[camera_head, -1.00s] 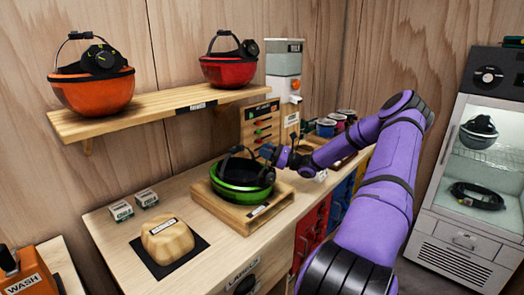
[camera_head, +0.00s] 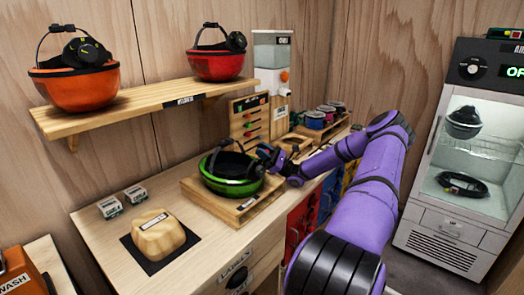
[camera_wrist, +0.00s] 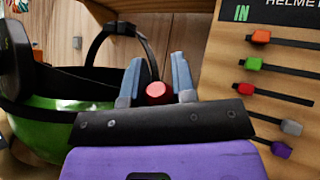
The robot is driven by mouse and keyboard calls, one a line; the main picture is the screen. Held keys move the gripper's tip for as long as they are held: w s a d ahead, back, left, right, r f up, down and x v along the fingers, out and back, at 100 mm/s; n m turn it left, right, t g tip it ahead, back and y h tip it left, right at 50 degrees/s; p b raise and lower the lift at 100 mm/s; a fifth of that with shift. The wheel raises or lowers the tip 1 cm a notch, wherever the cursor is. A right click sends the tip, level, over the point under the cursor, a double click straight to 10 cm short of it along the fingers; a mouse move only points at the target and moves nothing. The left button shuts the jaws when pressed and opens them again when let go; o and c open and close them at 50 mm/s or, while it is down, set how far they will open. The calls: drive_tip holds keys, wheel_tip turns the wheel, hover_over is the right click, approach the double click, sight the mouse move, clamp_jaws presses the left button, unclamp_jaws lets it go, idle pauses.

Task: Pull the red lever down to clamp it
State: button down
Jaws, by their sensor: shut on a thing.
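The red lever's rounded red end (camera_wrist: 158,93) shows between my gripper's fingers in the wrist view; its lower part is hidden behind my gripper. My gripper (camera_wrist: 157,72) is shut on it, with a finger on either side. In the head view my gripper (camera_head: 268,154) is at the right rim of an upturned green helmet (camera_head: 230,186); the lever cannot be made out there. The helmet lies in a wooden stand (camera_head: 202,203) on the bench and shows at the left of the wrist view (camera_wrist: 40,125).
A wooden board with several coloured pegs (camera_head: 236,118) stands behind the helmet. A shelf (camera_head: 140,108) with orange and red helmets hangs above. A wooden block (camera_head: 158,236) and small boxes (camera_head: 125,199) are at left. A glass-door cabinet (camera_head: 470,170) is at right.

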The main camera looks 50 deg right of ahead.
drive_tip(key=c, duration=0.9)
unclamp_jaws()
drive_tip(key=shift+c, duration=0.2)
drive_tip(key=shift+w, duration=0.1)
